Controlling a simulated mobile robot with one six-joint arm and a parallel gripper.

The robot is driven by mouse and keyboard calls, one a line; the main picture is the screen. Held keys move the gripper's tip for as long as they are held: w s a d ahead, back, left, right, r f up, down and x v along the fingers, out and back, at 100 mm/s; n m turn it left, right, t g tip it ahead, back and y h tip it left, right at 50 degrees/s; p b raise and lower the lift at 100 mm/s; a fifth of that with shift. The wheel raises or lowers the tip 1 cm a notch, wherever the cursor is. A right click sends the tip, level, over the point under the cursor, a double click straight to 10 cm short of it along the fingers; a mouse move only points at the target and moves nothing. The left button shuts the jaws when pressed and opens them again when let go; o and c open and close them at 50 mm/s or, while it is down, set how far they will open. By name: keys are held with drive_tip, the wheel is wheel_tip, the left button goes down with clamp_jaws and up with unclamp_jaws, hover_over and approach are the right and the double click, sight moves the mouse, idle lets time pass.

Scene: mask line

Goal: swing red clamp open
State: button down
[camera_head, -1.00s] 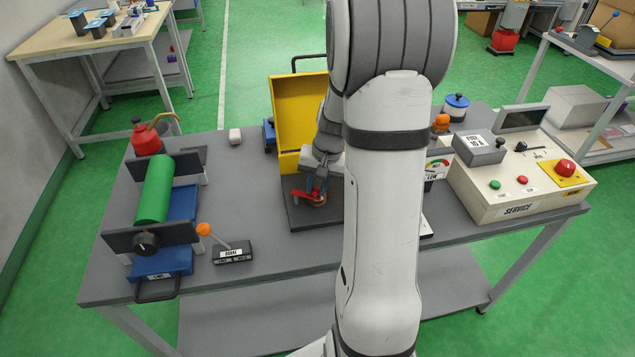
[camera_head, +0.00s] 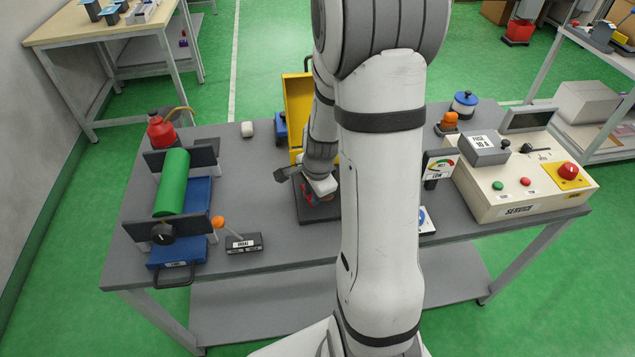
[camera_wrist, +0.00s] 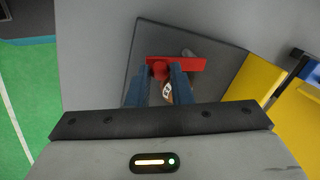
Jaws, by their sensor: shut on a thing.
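The red clamp (camera_wrist: 190,64) shows in the wrist view as a red bar with a round red knob, above a dark plate (camera_wrist: 205,45). My gripper (camera_wrist: 161,72) has its two blue fingers shut on the clamp at the knob. A small copper-coloured part with a marking shows just beyond the fingers, partly hidden. In the head view my gripper (camera_head: 310,190) is over the dark plate, and only a little red shows beneath it. My arm hides much of the plate's right side.
A yellow open box (camera_head: 298,105) stands behind the plate. To the left are a green roller (camera_head: 172,182) and a brake lever box (camera_head: 243,243). To the right are a gauge (camera_head: 440,165) and a cream service console (camera_head: 515,190). The bench front between brake box and arm is clear.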

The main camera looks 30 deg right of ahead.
drive_tip(key=shift+w+a+r+m+p, duration=0.1)
drive_tip(key=shift+a+m+p, duration=0.4)
drive_tip(key=shift+m+p, duration=0.5)
drive_tip(key=c, duration=1.3)
unclamp_jaws()
wheel_tip(320, 180, up, 8)
drive_tip(key=s, duration=0.1)
drive_tip(key=shift+s+f, duration=0.25)
drive_tip(key=shift+a, duration=0.15)
